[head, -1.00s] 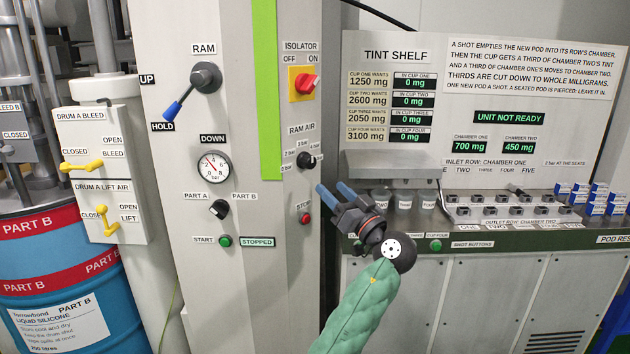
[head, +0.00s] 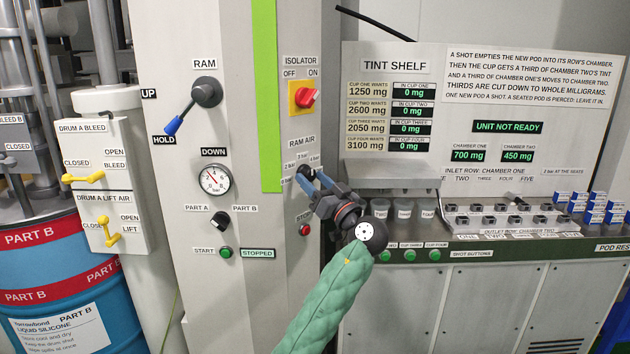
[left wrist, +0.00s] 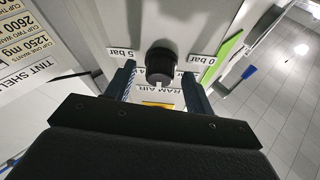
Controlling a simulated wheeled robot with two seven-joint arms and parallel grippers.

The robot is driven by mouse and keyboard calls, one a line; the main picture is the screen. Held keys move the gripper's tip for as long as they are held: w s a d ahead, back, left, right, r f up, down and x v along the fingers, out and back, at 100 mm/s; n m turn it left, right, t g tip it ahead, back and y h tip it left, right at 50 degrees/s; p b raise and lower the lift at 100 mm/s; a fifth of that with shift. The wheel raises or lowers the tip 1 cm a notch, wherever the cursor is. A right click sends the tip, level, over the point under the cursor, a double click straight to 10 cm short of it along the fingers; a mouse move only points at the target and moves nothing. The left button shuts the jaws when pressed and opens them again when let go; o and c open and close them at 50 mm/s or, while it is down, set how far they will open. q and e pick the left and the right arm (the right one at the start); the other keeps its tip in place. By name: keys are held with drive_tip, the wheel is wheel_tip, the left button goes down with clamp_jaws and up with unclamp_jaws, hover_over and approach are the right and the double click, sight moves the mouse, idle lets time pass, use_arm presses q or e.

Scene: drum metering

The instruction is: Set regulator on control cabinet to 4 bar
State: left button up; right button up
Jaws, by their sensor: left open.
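The regulator is a black round knob (left wrist: 160,65) under the RAM AIR label on the control cabinet (head: 240,300). In the head view the knob (head: 304,171) is partly hidden by my left gripper (head: 311,180). In the left wrist view the open fingers of this gripper (left wrist: 159,75) stand on either side of the knob, with gaps on both sides. Labels of 0 bar (left wrist: 212,61) and 5 bar (left wrist: 123,54) show beside it; others are partly covered. I cannot tell the knob's setting. My right gripper is not in view.
A round pressure gauge (head: 215,180) sits left of the knob; its needle points to the upper left. The red isolator switch (head: 308,97) is above, and the red stop button (head: 305,230) below. The tint shelf (head: 480,100) stands to the right.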

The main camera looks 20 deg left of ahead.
use_arm(q)
drive_tip(key=c, duration=1)
